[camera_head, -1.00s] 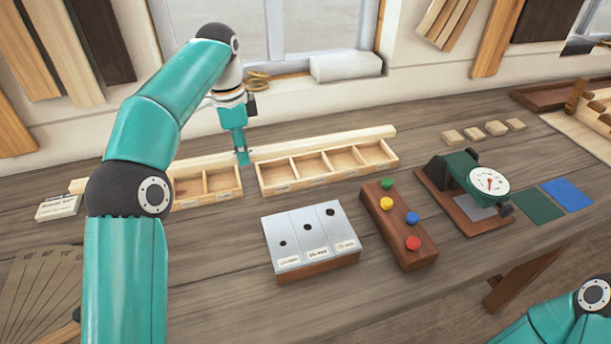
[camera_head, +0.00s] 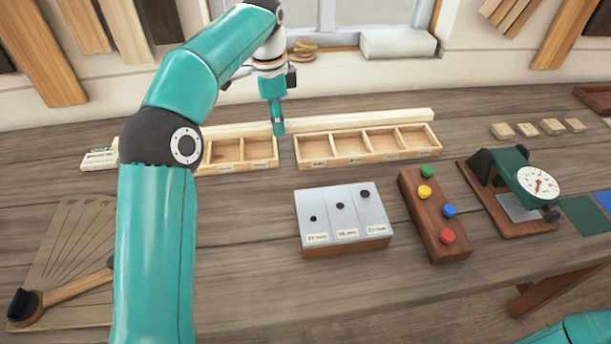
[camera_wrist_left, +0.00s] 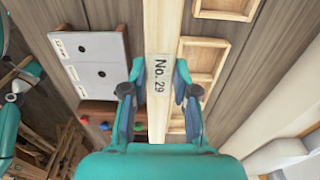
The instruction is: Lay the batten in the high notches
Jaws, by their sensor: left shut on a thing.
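The batten (camera_head: 360,119) is a long, straight, pale wood strip. It runs left to right along the back of the shallow wooden trays. My left gripper (camera_head: 278,126) points down on it near its middle. In the left wrist view the gripper (camera_wrist_left: 158,90) is shut across the batten (camera_wrist_left: 158,30), one finger on each side, around a "No. 29" label. I cannot tell for sure whether the batten touches the bench. No notches show in these views. My right gripper is out of view; only a piece of my right arm shows at lower right.
Divided trays (camera_head: 318,164) lie just in front of the batten. Nearer are a grey-topped hole block (camera_head: 325,218), a brown block with coloured pegs (camera_head: 423,222) and a dial gauge (camera_head: 538,183). Small wood blocks (camera_head: 527,130) lie at back right. An angle board (camera_head: 62,245) lies at left.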

